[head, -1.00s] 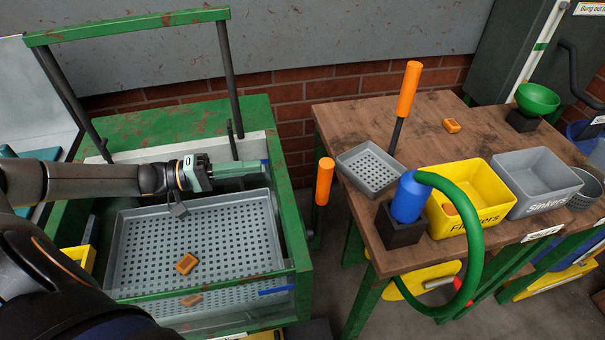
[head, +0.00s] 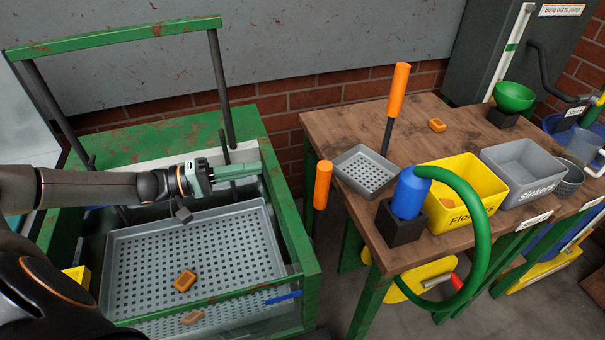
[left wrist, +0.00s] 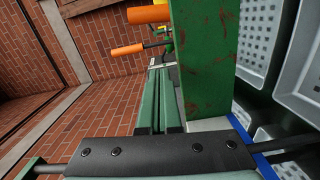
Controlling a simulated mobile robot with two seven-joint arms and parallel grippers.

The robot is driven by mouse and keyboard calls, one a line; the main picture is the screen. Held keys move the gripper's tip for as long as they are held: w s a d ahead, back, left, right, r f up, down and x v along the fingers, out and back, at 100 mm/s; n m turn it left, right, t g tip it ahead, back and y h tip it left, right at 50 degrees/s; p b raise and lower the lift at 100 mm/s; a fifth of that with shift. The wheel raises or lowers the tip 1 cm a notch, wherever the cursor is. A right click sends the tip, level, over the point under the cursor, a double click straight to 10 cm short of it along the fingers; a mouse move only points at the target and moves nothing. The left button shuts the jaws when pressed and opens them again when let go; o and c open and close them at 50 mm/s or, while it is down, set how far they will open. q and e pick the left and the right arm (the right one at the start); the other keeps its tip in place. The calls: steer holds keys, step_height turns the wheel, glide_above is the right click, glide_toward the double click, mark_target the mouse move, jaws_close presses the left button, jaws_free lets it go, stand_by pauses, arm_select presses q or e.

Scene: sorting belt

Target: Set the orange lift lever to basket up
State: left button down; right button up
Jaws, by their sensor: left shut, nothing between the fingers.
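The orange lift lever (head: 322,185) stands at the right side of the green tank frame, its grip upright; its lower end is hard to make out. My left gripper (head: 256,169) is shut and empty above the back of the grey perforated basket (head: 215,243), pointing right, with a gap between it and the lever. In the left wrist view its closed green fingers (left wrist: 160,98) point toward two orange grips ahead; I cannot tell for sure which is the lever. The basket sits inside the tank with an orange piece (head: 185,281) in it. My right gripper is not in view.
The tank's green rim (head: 292,235) lies between my left gripper and the lever. A wooden table (head: 340,125) at right bears a small grey strainer (head: 362,172) with a taller orange handle (head: 398,88), a yellow bin (head: 470,178), a grey bin (head: 528,160) and a blue-capped green hose (head: 410,192).

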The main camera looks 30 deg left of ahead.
arm_select(q)
steer(key=w+d, duration=0.4)
steer(key=d, duration=0.6)
steer(key=shift+w+f, duration=0.2)
steer(key=shift+w, duration=0.2)
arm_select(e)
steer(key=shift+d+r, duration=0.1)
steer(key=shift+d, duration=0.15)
arm_select(q)
steer(key=shift+d, duration=0.1)
